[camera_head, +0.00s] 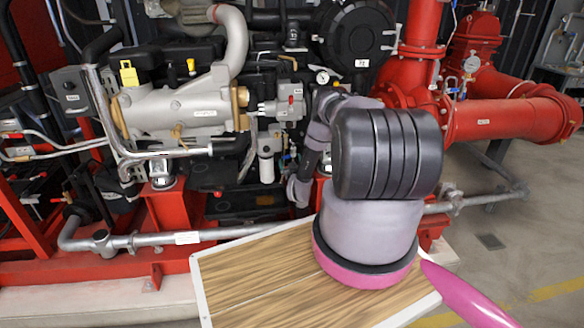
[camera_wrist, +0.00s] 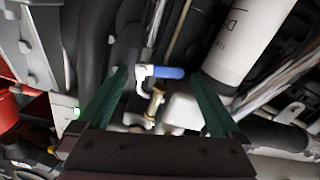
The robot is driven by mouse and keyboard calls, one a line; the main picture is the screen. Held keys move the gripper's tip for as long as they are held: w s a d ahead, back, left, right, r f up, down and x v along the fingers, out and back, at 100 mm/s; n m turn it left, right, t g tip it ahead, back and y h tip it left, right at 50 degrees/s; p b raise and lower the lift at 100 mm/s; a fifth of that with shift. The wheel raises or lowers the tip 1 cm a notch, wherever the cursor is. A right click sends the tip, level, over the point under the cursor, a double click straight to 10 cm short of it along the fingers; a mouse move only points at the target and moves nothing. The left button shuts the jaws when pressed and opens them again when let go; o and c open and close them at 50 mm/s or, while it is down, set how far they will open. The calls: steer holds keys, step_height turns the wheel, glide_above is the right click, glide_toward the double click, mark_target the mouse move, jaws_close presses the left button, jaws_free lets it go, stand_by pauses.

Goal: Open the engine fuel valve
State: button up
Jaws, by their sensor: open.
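In the wrist view a small valve with a blue lever handle (camera_wrist: 166,72) shows near the middle; I take it as the engine fuel valve. Its lever lies roughly crosswise, with a silver elbow at the left end and a brass fitting (camera_wrist: 155,104) below. My gripper (camera_wrist: 156,76) is open, with its two dark green fingers on either side of the valve in the picture. No contact shows, and the depth between fingertips and lever is hard to tell. In the head view my arm hides the gripper, and I cannot make out the valve.
A white labelled cylinder (camera_wrist: 240,45) stands close to the right finger. Dark hoses (camera_wrist: 88,50) run close to the left one. In the head view the grey engine (camera_head: 180,108) and red pipes (camera_head: 510,118) crowd the space; floor is open at right.

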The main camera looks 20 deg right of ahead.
steer(key=v, duration=0.8)
steer(key=shift+s, duration=0.25)
steer(key=shift+a, duration=0.15)
